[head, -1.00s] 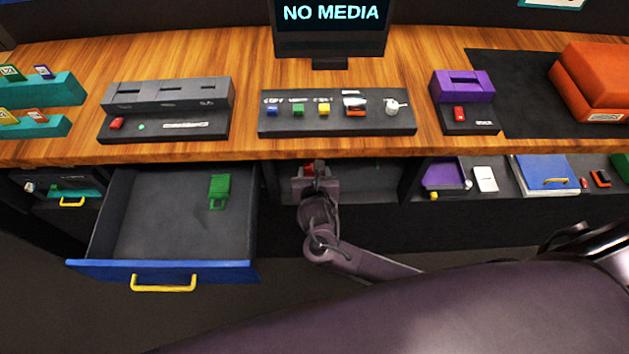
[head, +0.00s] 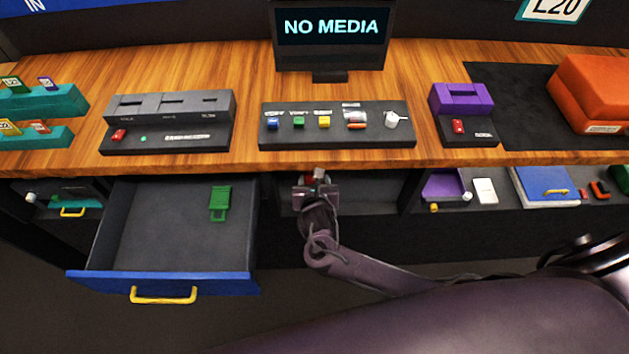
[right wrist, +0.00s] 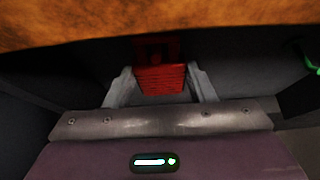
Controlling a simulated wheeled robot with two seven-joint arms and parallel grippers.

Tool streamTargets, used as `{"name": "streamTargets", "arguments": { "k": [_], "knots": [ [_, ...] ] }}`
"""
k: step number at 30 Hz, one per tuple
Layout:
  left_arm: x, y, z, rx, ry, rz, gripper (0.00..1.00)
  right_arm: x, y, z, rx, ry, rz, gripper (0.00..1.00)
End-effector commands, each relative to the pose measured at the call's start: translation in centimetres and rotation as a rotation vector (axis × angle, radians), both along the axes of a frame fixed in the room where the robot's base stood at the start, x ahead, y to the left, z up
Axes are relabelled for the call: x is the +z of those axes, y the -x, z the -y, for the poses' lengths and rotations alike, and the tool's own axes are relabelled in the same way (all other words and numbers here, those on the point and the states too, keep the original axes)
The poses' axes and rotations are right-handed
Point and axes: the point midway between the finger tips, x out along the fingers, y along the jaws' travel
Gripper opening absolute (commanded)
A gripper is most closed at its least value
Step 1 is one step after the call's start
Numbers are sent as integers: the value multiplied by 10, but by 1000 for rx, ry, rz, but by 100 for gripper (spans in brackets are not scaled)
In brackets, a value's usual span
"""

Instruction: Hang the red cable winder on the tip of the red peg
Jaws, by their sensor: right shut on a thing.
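My right gripper (head: 316,184) reaches into the open bay under the counter's front edge. In the right wrist view its two fingers (right wrist: 161,82) are shut on the red cable winder (right wrist: 160,78), a ribbed red block with a darker red upper part. Only a small bit of red (head: 308,180) shows at the gripper in the head view. I cannot make out the red peg; whether the winder touches it is not clear. My left gripper is not in view.
The wooden counter edge (head: 350,161) hangs just above the gripper. An open blue-fronted drawer (head: 110,279) with a green winder-like piece (head: 219,203) is to the left. A shelf with a purple tray (head: 441,184) and a blue binder (head: 543,187) is to the right. A green thing (right wrist: 311,62) shows at the wrist view's right edge.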

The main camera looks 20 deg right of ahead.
Motion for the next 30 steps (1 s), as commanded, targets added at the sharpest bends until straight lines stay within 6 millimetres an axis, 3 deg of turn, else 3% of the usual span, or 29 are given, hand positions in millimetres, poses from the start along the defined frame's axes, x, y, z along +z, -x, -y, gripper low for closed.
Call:
{"name": "streamTargets", "arguments": {
  "k": [5,6,11,20,30],
  "knots": [
    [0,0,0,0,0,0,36,-1,1,0,0,0,-3,27],
    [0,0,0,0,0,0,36,-1,1,0,0,0,-3,55],
    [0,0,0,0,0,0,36,-1,1,0,0,0,-2,76],
    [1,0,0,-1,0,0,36,0,3,-1,0,0,-2,76],
    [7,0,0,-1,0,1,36,26,46,-13,1,-2,-4,76]
  ]
}}
